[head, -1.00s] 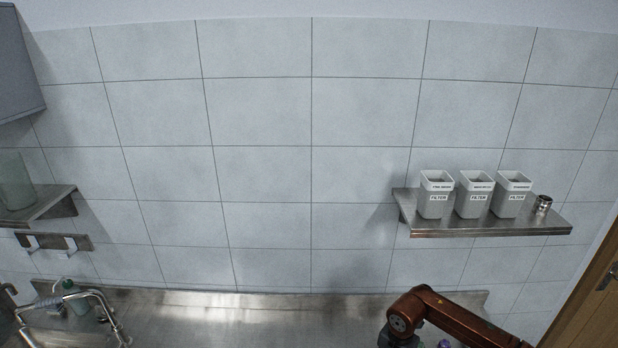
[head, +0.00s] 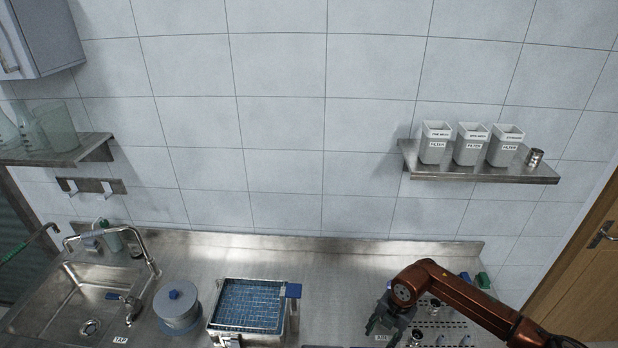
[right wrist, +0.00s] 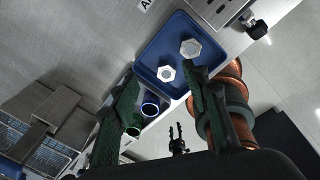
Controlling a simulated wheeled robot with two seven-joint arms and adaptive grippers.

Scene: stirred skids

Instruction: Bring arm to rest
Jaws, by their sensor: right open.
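My right arm, with copper-coloured links, comes in from the right in the head view and bends down over the steel counter (head: 340,270). My right gripper (head: 385,325) is dark green and hangs at the counter's front part. In the right wrist view its two fingers (right wrist: 160,110) are apart, with nothing held between them. A blue tray (right wrist: 150,62) with two pale hexagonal pieces lies beyond the fingertips. My left arm does not show in the head view. A small dark pronged shape (right wrist: 178,140) shows low in the right wrist view; I cannot tell what it is.
A sink (head: 75,300) with a tap is at left; a grey round pot (head: 178,308) and a basket with blue mesh (head: 248,305) stand beside it. A holed steel block (head: 445,330) is near my right arm. A wall shelf (head: 480,172) holds three filter containers.

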